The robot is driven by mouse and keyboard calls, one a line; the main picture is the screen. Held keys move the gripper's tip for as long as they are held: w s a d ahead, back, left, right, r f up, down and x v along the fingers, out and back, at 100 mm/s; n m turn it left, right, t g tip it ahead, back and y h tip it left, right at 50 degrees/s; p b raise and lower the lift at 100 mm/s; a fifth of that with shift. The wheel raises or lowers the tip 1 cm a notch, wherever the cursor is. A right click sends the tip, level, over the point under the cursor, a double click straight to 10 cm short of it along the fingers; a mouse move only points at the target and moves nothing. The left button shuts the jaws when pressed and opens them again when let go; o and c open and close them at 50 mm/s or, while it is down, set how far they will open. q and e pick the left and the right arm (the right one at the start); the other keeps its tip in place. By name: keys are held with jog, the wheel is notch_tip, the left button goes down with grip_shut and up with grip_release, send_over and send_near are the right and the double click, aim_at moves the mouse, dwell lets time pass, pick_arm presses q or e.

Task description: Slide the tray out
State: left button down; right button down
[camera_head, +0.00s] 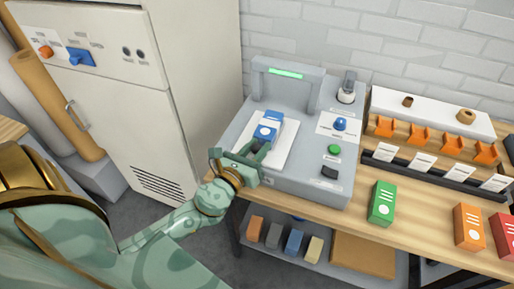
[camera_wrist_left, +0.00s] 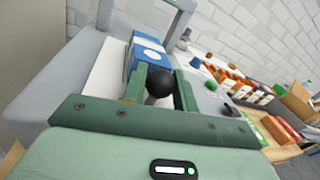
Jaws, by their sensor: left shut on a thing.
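The white tray (camera_head: 284,150) lies in the bed of a grey bench machine (camera_head: 300,172), under its upright frame. A blue and white box (camera_head: 267,128) lies on the tray. My left gripper (camera_head: 256,150) reaches in at the tray's front edge. In the left wrist view, its two green fingers (camera_wrist_left: 158,75) are shut on a black round knob (camera_wrist_left: 159,83) in front of the blue box (camera_wrist_left: 147,52). The white tray (camera_wrist_left: 105,72) shows to the left of the fingers. The knob's joint to the tray is hidden. My right gripper is not in view.
A green button (camera_head: 334,149) and a blue knob (camera_head: 340,124) are on the machine's right side. A green box (camera_head: 382,203) stands on the wooden bench to the right. A tall pale cabinet (camera_head: 130,100) stands to the left. Several small boxes sit on the shelf below.

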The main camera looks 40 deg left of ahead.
pick_arm(q)
jog(key=c, duration=1.3)
grip_release()
jog(key=shift+s+f, duration=0.1)
jog(key=shift+f, duration=0.05)
jog(key=shift+o, duration=0.9)
jog(key=shift+s, duration=0.2)
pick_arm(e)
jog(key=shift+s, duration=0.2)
pick_arm(q)
jog(key=shift+s, duration=0.3)
jog(key=s+b, duration=0.5)
jog(key=s, duration=1)
jog(key=shift+s+d+r, duration=0.2)
jog(key=shift+s+d, duration=0.2)
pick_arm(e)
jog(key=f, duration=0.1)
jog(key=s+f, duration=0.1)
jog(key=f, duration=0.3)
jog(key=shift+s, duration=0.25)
